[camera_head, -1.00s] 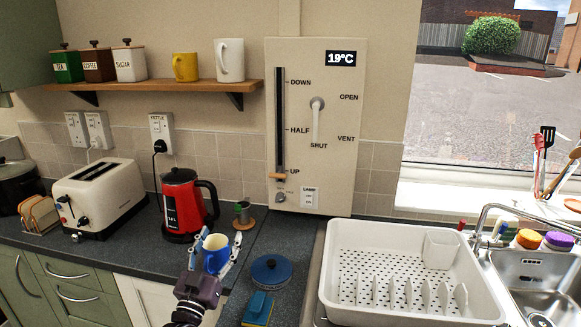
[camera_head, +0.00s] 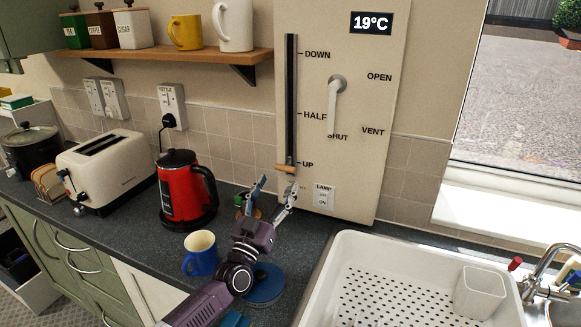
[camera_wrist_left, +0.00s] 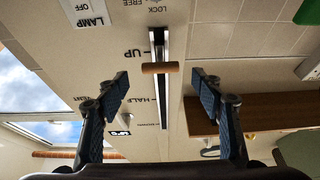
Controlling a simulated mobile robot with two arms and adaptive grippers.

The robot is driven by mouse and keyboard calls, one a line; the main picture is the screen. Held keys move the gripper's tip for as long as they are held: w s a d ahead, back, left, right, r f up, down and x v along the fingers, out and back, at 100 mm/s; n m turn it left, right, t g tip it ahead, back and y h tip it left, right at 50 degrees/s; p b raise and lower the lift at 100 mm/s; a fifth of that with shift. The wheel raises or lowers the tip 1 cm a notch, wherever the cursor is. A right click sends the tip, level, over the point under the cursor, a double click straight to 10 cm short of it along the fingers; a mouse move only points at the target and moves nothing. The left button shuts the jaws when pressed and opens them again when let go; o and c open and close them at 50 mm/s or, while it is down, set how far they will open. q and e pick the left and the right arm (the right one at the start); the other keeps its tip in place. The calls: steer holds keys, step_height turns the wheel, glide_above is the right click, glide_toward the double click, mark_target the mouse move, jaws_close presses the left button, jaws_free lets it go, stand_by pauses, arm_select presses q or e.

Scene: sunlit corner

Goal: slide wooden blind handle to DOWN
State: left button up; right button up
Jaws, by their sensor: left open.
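The wooden blind handle (camera_head: 286,168) sits at the UP mark, at the bottom of the dark vertical slot (camera_head: 291,95) on the cream wall panel (camera_head: 350,105). DOWN is marked at the slot's top and HALF in the middle. My left gripper (camera_head: 274,190) is open and empty, just below the handle in the head view. In the left wrist view, the picture is upside down and the handle (camera_wrist_left: 160,68) shows between the two spread fingers (camera_wrist_left: 160,88), ahead of them and apparently touching neither. My right gripper is not in view.
A blue mug (camera_head: 201,254) and a blue round lid (camera_head: 265,285) stand on the counter near my left arm. A red kettle (camera_head: 180,190) is to the left. A white drying rack (camera_head: 400,275) is to the right. The panel also carries a grey lever (camera_head: 334,105) and a lamp switch (camera_head: 323,198).

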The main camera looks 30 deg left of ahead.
mark_target(285, 168)
arm_select(q)
steer(key=shift+b+x, duration=1.15)
steer(key=shift+x, duration=2.25)
steer(key=shift+r, duration=0.1)
